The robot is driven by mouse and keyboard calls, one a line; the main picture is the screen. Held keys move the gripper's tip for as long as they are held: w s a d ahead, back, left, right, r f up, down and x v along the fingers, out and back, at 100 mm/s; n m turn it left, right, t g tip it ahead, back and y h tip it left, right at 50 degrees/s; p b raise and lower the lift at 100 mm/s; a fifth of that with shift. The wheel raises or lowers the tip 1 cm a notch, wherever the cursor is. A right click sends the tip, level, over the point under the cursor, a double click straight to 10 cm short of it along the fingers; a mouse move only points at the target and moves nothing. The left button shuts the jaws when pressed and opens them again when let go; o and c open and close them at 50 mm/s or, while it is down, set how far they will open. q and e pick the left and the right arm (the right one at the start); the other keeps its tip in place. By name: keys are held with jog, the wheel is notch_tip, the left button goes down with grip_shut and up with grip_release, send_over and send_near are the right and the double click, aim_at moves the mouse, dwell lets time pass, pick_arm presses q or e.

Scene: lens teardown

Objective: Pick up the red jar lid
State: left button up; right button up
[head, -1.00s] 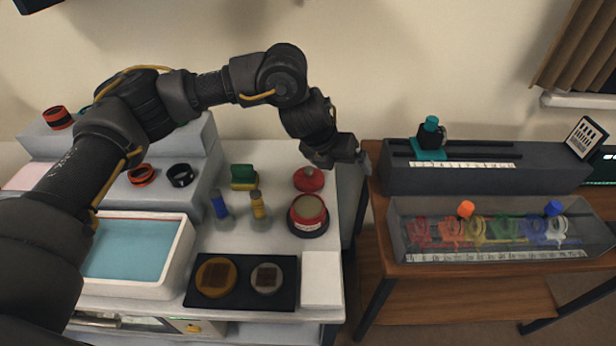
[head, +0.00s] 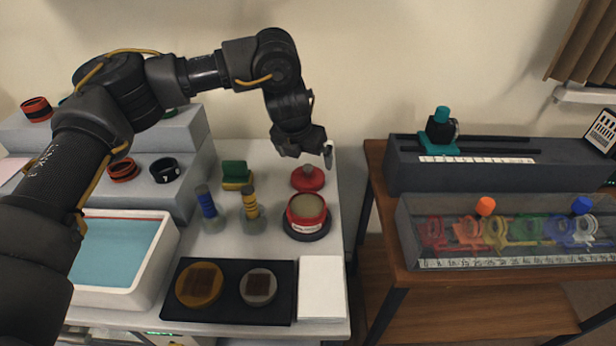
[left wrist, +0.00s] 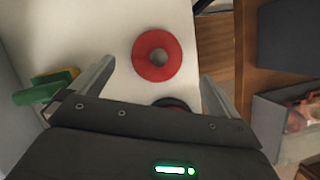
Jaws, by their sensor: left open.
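The red jar lid (head: 308,179) lies on the white table just behind the open red jar (head: 307,211), and it has a grey knob in its middle. In the left wrist view the red jar lid (left wrist: 157,56) shows as a red disc ahead of the fingers, between their lines. My left gripper (head: 307,155) is open and empty, above and slightly behind the lid, not touching it. The left wrist view shows its two fingers (left wrist: 156,80) spread apart. My right gripper is not in view.
A green block (head: 236,172) and blue and yellow handled tools (head: 250,204) stand left of the jar. A black tray (head: 228,316) with two round pieces and a white pad (head: 321,287) lie in front. A gap separates the wooden table (head: 375,165) at right.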

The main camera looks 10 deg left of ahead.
aim_at(308, 167)
pick_arm(q)
jog(key=shift+x, duration=1.3)
jog(key=x, duration=0.3)
jog(key=shift+w+a+f+p, duration=0.1)
jog(key=shift+w+f+p, duration=0.05)
jog(key=shift+f+p, duration=0.2)
jog(key=shift+w+f, duration=0.1)
jog(key=shift+f, duration=0.15)
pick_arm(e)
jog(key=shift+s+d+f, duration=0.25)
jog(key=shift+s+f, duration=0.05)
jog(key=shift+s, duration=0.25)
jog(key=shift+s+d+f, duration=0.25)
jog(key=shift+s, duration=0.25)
pick_arm(q)
jog(key=c, duration=0.8)
jog(key=shift+c, duration=0.2)
